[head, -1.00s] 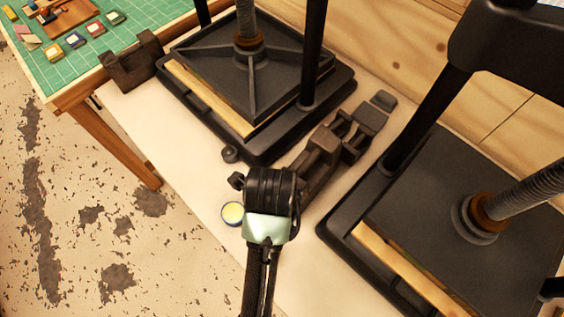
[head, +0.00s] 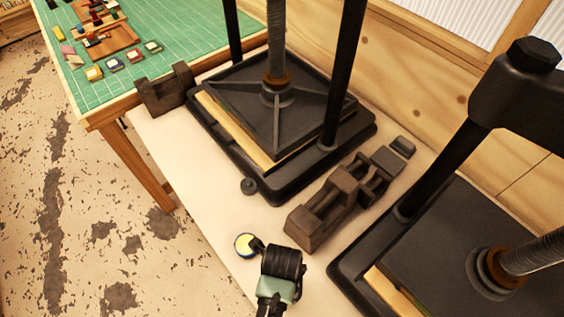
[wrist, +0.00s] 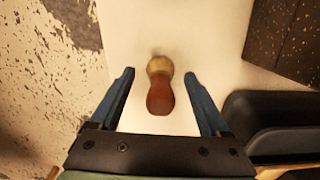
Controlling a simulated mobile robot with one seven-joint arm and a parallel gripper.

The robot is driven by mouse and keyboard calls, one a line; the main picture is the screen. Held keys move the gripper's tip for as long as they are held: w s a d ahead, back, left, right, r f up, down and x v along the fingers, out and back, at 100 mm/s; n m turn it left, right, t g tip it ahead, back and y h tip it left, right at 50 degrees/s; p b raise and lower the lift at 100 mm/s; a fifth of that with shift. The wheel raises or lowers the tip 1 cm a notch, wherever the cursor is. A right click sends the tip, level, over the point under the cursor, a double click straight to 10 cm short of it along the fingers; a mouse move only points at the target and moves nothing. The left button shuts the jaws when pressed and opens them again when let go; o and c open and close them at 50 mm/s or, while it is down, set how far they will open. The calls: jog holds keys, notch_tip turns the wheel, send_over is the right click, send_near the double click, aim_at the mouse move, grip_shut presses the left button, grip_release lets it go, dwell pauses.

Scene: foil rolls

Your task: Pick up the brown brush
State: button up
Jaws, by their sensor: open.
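The brown brush (wrist: 160,96) shows in the wrist view, with a rounded reddish-brown part and a paler tan end on the white surface. My gripper (wrist: 159,73) is open, its two blue fingers on either side of the brush in the picture, with clear gaps to both. Its height above the brush is hard to tell. In the head view my gripper's dark wrist is at the bottom centre, and its fingers are hidden. I cannot make out the brush there.
A green cutting mat (head: 190,22) covers the table at the upper left.

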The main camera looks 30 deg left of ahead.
jog(key=shift+f, duration=0.1)
jog(key=shift+c, duration=0.2)
grip_shut()
notch_tip(320, 180, up, 10)
jog(key=shift+r+b, duration=0.1)
jog(key=shift+b, duration=0.4)
